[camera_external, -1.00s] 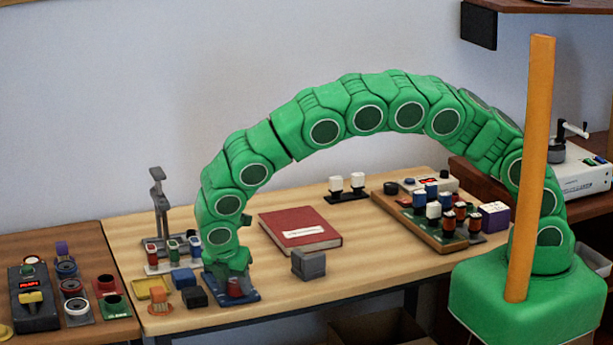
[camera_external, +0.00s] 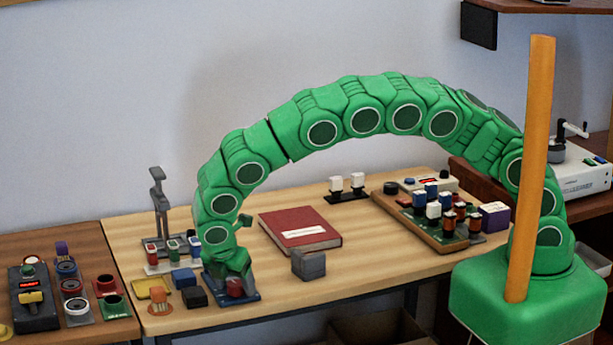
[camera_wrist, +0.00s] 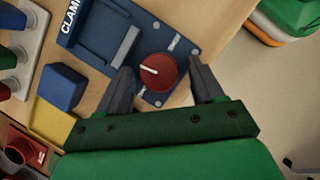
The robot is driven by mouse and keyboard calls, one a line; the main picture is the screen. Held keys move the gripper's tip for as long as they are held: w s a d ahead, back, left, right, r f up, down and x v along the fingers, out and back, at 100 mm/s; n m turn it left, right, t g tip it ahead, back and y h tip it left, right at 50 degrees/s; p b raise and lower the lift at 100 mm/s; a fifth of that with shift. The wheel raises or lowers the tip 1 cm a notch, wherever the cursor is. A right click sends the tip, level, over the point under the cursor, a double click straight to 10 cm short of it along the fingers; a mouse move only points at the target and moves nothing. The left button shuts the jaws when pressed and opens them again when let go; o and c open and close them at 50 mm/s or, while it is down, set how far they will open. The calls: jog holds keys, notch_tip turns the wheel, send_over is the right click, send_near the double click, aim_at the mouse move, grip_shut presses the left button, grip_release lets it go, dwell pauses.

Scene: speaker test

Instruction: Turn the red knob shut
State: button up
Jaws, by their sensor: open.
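The red knob (camera_wrist: 158,72) is round, with a white pointer line that points to the left in the wrist view. It sits on a dark blue plate (camera_wrist: 198,22) marked with letters starting "CLAM". In the external view the knob (camera_external: 235,287) is partly hidden under my arm's end, at the table's front left. My gripper (camera_wrist: 161,64) is open, with one dark finger on each side of the knob. A gap shows between the knob and each finger. I cannot tell how far down the fingers reach beside it.
A blue block (camera_wrist: 62,87) and a yellow tray (camera_wrist: 52,120) lie left of the plate in the wrist view. In the external view, a black block (camera_external: 194,296) is close by on the left, and a grey block (camera_external: 309,264) and red book (camera_external: 300,231) are to the right.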

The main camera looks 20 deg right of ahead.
jog(key=shift+n, duration=0.3)
jog(key=n+t+y, duration=0.1)
jog(key=n, duration=0.2)
jog(key=shift+s+d, duration=0.15)
jog(key=n+y, duration=0.1)
jog(key=n, duration=0.1)
jog(key=shift+n, duration=0.4)
jog(key=d+v, duration=0.1)
jog(key=v, duration=0.7)
jog(key=w+d+r+m, duration=1)
jog(key=w+d+r, duration=0.4)
jog(key=w+r, duration=0.2)
jog(key=shift+w+d+r+y, duration=0.3)
jog(key=shift+w+d+y, duration=0.1)
jog(key=shift+w, duration=1)
jog(key=shift+a, duration=0.1)
jog(key=shift+c, duration=0.2)
